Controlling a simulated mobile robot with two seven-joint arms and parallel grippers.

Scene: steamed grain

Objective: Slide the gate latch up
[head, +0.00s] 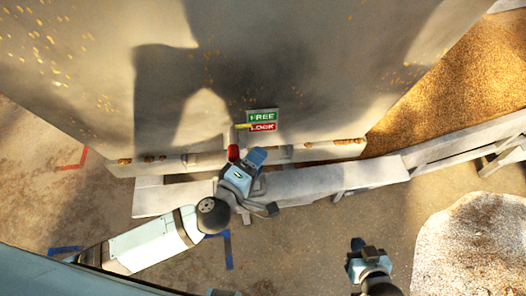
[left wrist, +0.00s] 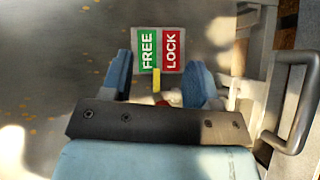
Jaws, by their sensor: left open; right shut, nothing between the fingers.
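The gate latch shows a red knob (head: 233,153) and a small yellow pointer (head: 243,126). The pointer lies at the border between the green FREE label (head: 262,115) and the red LOCK label (head: 262,128). My left gripper (head: 243,167) is open at the knob. In the left wrist view, its two blue fingers (left wrist: 159,80) stand apart, with the yellow pointer (left wrist: 157,80) and a bit of red between them. The gripper body hides most of the latch there, and I cannot tell whether a finger touches it. My right gripper (head: 366,250) is shut and empty, low and right.
The large grey metal wall (head: 300,60) fills the top. A pale ledge (head: 330,180) runs below it. Brown grain (head: 470,70) lies at the upper right, and a whitish heap (head: 475,245) at the lower right. A grey handle (left wrist: 295,105) stands right of the left gripper in the wrist view.

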